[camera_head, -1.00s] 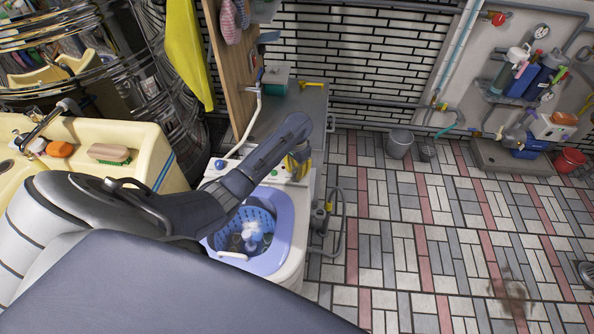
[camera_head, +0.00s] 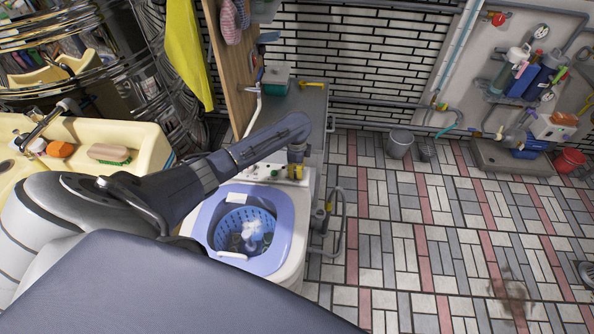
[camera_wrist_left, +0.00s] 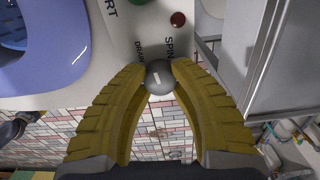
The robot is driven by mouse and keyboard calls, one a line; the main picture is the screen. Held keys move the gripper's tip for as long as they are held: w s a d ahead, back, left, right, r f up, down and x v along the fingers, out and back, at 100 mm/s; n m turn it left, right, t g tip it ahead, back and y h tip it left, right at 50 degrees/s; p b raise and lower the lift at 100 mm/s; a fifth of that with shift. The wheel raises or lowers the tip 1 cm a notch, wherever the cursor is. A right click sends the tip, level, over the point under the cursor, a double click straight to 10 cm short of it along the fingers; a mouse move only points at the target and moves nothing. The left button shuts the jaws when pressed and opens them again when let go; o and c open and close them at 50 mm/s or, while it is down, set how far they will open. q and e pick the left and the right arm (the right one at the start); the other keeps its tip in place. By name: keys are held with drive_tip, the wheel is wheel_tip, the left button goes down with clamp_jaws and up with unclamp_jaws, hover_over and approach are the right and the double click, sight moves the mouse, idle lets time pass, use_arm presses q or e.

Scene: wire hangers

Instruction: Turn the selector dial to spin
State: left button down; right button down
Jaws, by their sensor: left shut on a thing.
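The selector dial (camera_wrist_left: 158,84) is a small round grey knob with a short white mark, on the white control panel (camera_wrist_left: 125,50) of the washing machine. SPIN is printed just above it to the right and DRAIN to the left. The white mark lies near the knob's middle, slanted slightly; I cannot tell which label it points to. My left gripper (camera_wrist_left: 158,72) has its two yellow fingers closed on the dial from both sides. My right gripper is not in view.
The machine's open tub (camera_head: 245,235) with a blue rim stands below the panel. A cream sink (camera_head: 130,135) is at the left. A grey counter (camera_head: 300,105) lies behind. The tiled floor at the right is mostly clear.

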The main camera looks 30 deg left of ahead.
use_arm(q)
drive_tip(key=m, duration=0.4)
drive_tip(key=shift+s+a+f, duration=0.1)
drive_tip(key=shift+a, duration=0.05)
drive_tip(key=shift+m, duration=2)
drive_tip(key=c, duration=1)
unclamp_jaws()
drive_tip(key=shift+o, duration=0.2)
wheel_tip(320, 180, up, 12)
